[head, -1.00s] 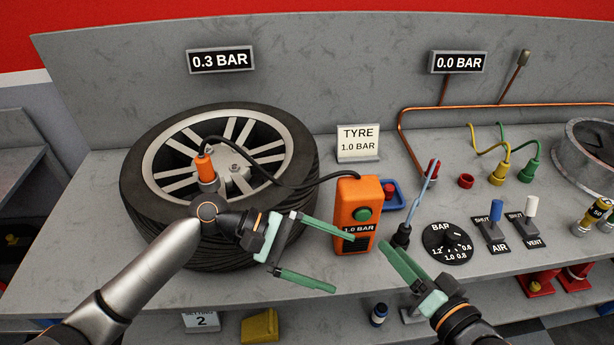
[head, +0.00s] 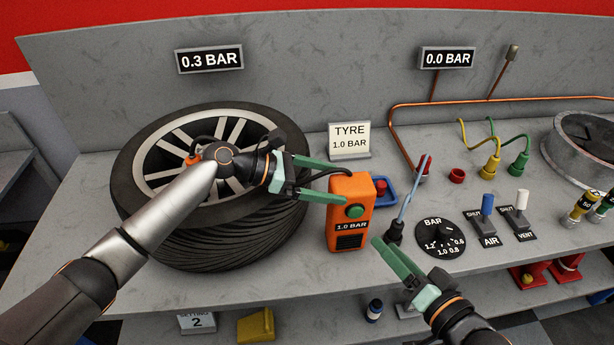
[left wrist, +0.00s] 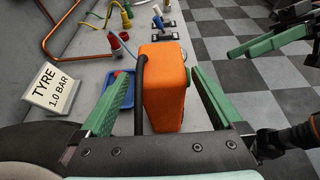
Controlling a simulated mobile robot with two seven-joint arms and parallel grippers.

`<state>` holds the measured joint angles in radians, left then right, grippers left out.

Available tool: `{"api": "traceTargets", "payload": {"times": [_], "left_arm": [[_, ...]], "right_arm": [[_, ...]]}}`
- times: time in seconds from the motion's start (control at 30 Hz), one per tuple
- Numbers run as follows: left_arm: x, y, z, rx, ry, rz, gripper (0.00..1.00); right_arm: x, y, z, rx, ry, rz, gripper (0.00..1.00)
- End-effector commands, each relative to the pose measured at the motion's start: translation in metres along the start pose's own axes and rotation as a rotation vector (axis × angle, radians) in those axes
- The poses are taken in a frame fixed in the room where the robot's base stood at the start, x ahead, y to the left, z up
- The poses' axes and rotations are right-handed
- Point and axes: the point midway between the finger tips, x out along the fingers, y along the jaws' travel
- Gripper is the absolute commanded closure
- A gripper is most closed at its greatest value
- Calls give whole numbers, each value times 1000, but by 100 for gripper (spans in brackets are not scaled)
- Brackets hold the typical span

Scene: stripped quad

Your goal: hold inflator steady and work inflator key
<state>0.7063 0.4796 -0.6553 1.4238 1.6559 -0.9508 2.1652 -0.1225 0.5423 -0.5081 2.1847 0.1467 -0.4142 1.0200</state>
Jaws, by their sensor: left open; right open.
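The orange inflator (head: 349,222) stands upright on the bench with a round green key (head: 354,211) on its front and a small plate reading 1.0 BAR. My left gripper (head: 335,180) is open at the inflator's upper left, in front of the tyre. In the left wrist view the inflator (left wrist: 166,85) stands ahead between the open green fingers, with the black hose (left wrist: 139,95) also between them. Contact is not clear. My right gripper (head: 385,265) is open and empty, low at the right of the inflator, near the bench's front edge. The tyre (head: 240,235) lies flat at left.
A display (head: 209,58) above the tyre reads 0.3 BAR; another (head: 447,58) reads 0.0 BAR. A sign (head: 349,140) reads TYRE 1.0 BAR. A blue tray (head: 383,198) sits behind the inflator. A BAR dial (head: 444,240) and AIR and VENT levers stand to the right.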

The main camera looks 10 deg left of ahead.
Motion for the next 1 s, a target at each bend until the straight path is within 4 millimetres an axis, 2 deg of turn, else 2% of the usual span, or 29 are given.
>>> {"api": "traceTargets", "payload": {"times": [0.1, 0.3, 0.5, 0.77, 1.0], "left_arm": [[24, 0, 1, 0, -1, -1, 0], [51, 0, 0, 1, 0, -1, 0], [62, 0, 0, 1, 0, 1, 0], [63, 0, 0, 2, 1, 0, 0], [62, 0, 0, 2, 1, 0, 26]], "right_arm": [[0, 0, 0, 0, 0, 0, 50], [0, 0, 0, 0, 0, 0, 50], [0, 0, 0, 0, 0, 0, 50], [0, 0, 0, 0, 0, 0, 50], [0, 0, 0, 0, 0, 0, 50]]}}
